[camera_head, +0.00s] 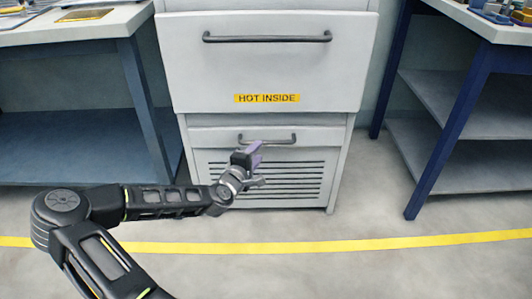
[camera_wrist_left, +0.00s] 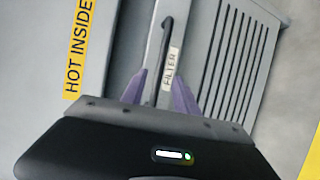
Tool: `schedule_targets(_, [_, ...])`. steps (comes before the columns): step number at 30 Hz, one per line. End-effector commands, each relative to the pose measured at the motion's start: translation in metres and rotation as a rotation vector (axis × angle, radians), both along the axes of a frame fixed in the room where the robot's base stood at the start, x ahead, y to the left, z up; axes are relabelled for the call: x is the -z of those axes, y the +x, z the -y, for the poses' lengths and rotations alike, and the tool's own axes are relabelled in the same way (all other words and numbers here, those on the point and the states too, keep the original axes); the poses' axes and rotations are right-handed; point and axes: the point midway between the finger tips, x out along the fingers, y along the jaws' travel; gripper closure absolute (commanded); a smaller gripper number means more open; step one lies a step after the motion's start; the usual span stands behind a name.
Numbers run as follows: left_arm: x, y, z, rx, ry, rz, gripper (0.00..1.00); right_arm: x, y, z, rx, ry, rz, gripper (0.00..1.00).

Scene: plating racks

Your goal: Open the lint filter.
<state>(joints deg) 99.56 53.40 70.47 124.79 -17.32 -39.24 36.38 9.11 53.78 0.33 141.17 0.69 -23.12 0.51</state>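The lint filter front (camera_head: 215,138) is a pale grey panel low on the cabinet, with a dark bar handle (camera_head: 285,140). It looks flush with the cabinet. A small "FILTER" label (camera_wrist_left: 172,68) shows beside the handle (camera_wrist_left: 165,40) in the left wrist view. My left gripper (camera_head: 249,152), with purple fingers, is in front of the panel at the handle. In the left wrist view my left gripper (camera_wrist_left: 161,77) is open, one finger on each side of the bar, with visible gaps. Contact with the bar cannot be told. My right gripper is not in view.
A larger "HOT INSIDE" door (camera_head: 190,70) with its own long handle (camera_head: 267,37) sits directly above. A slatted vent (camera_head: 300,180) lies below the handle. Blue-legged benches (camera_head: 145,100) (camera_head: 460,120) flank the cabinet. The floor in front is clear, with a yellow line (camera_head: 350,245).

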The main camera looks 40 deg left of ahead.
Motion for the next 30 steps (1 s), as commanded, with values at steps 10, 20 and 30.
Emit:
schedule_targets(10, [0.001, 0.004, 0.001, 0.003, 0.0, -0.002, 0.64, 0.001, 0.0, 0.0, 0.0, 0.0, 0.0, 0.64])
schedule_targets(20, [0.012, 0.044, -0.009, 0.004, 0.0, -0.002, 0.64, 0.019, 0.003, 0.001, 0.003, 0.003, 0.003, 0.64])
schedule_targets(30, [0.015, 0.075, -0.017, 0.005, 0.0, -0.003, 0.64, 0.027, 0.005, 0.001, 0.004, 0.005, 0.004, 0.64])
